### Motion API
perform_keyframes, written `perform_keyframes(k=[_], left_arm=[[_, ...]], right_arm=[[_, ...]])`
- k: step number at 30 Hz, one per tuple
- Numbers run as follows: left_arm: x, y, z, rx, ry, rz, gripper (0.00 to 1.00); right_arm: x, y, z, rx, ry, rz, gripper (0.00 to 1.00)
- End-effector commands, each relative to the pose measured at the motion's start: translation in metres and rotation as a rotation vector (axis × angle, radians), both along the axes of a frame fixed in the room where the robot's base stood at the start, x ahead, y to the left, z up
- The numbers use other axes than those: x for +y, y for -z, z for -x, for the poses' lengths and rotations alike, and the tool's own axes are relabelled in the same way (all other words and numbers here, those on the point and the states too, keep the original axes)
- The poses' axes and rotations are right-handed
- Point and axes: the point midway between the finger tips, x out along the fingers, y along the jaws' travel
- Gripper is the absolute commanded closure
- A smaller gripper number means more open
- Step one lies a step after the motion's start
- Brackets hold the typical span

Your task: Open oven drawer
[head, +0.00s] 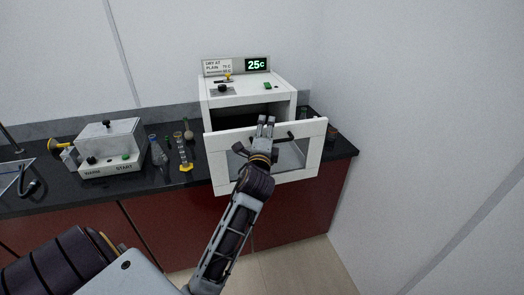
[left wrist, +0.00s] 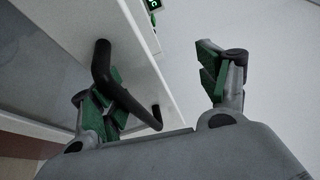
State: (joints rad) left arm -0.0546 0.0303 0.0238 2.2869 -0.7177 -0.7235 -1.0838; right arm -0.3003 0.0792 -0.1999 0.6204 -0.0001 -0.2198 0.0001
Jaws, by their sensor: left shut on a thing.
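The white oven (head: 247,89) stands on the dark counter, with a green "25c" display on top. Its drawer front (head: 311,158), a white frame around a window, stands out from the body, and a dark opening shows behind its top edge. My left gripper (head: 266,126) is at the drawer front, shut on the black bar handle (head: 290,135). In the left wrist view the handle (left wrist: 121,88) runs against the green pads of the left finger; the other finger shows to the right. The exact contact is partly hidden. My right gripper is not in view.
Left of the oven stand a white device marked START (head: 112,150), a yellow-based cylinder (head: 182,155) and small flasks. A sink (head: 12,175) is at the far left. The wall closes in on the right. Floor (head: 300,265) shows free below the drawer.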

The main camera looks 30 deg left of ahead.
Motion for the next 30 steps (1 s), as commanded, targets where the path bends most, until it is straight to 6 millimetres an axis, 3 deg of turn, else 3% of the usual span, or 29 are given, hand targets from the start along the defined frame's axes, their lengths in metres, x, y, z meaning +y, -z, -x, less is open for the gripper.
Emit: perform_keyframes(k=[1,12,30], left_arm=[[-0.001,-0.015,0.006,-0.028,-0.001,-0.015,0.44],[-0.01,-0.012,0.019,-0.028,0.003,-0.013,0.52],[-0.022,-0.008,0.041,-0.029,0.005,-0.013,0.54]], right_arm=[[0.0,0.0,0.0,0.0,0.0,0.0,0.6],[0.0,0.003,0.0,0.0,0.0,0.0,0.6],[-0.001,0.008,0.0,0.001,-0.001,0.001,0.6]])
